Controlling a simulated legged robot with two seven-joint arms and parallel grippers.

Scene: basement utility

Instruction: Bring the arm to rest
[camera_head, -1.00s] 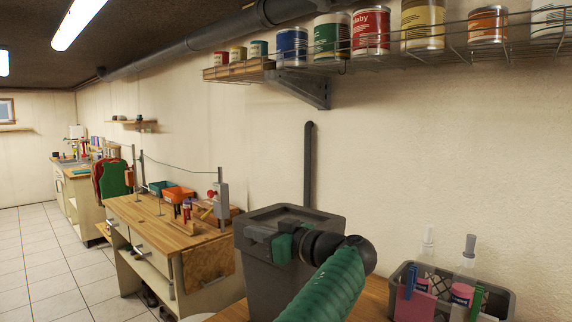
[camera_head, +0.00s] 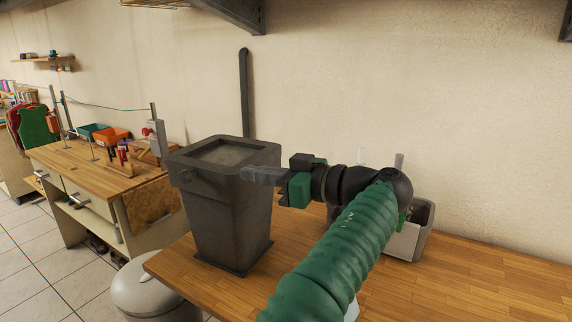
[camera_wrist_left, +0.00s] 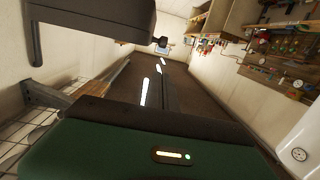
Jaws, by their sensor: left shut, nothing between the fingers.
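My left arm comes in with a green ribbed sleeve and reaches up across the middle of the head view. My left gripper (camera_head: 246,174) is shut and empty, its dark fingers pointing left. In the picture the fingers overlap the front right rim of a grey bin (camera_head: 225,220); I cannot tell whether they touch it. My right gripper is not in view.
The bin stands on a wooden worktop (camera_head: 470,275). A grey caddy (camera_head: 405,243) is partly hidden behind my arm. A round whitish lidded container (camera_head: 150,290) is below the worktop's left edge. A workbench (camera_head: 85,165) stands further left. A shelf bracket (camera_head: 240,12) hangs above. The worktop's right side is clear.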

